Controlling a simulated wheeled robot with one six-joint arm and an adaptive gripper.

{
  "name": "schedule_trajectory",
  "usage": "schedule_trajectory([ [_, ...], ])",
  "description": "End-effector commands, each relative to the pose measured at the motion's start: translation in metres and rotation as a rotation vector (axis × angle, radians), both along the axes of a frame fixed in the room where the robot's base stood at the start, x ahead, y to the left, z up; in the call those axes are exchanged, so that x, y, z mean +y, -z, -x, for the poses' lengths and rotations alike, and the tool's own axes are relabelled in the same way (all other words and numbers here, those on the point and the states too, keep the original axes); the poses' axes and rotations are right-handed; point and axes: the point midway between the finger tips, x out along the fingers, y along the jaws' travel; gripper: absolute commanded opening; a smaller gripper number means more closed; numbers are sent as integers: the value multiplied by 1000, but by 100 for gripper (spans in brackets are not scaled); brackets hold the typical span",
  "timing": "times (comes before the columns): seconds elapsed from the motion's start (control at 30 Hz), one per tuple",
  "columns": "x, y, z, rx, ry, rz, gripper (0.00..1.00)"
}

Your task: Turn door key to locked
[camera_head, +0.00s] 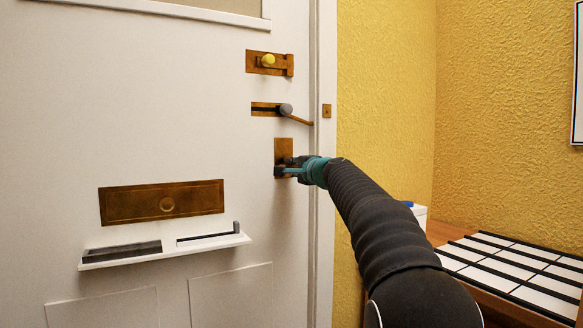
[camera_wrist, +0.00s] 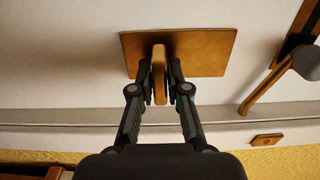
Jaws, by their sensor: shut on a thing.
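The white door (camera_head: 150,100) fills the left of the head view. The door key (camera_wrist: 159,75) is a brass piece standing out from a brass lock plate (camera_wrist: 205,50) in the wrist view. The same lock plate (camera_head: 284,147) shows near the door's right edge in the head view. My gripper (camera_wrist: 159,80) is shut on the key, with one finger on each side of it. In the head view my gripper (camera_head: 288,168) is at the plate and hides most of the key. I cannot tell the lock's state.
Above the plate are a lever latch (camera_head: 286,109) and a bolt with a yellow knob (camera_head: 268,61). A brass letter plate (camera_head: 162,202) and a small white shelf (camera_head: 210,242) are lower left. A table with a gridded top (camera_head: 520,262) stands at right, by the yellow wall.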

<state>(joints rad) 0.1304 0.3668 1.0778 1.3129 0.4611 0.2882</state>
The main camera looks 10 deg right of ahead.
Motion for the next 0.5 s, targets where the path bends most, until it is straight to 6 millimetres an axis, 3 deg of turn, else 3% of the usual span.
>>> schedule_trajectory([
  [0.23, -1, 0, 0, 0, 2, 1, 0],
  [0.27, -1, 0, 0, 0, 2, 1, 18],
  [0.33, -1, 0, 0, 0, 2, 1, 35],
  [0.5, 0, 0, 0, 0, 1, 1, 39],
])
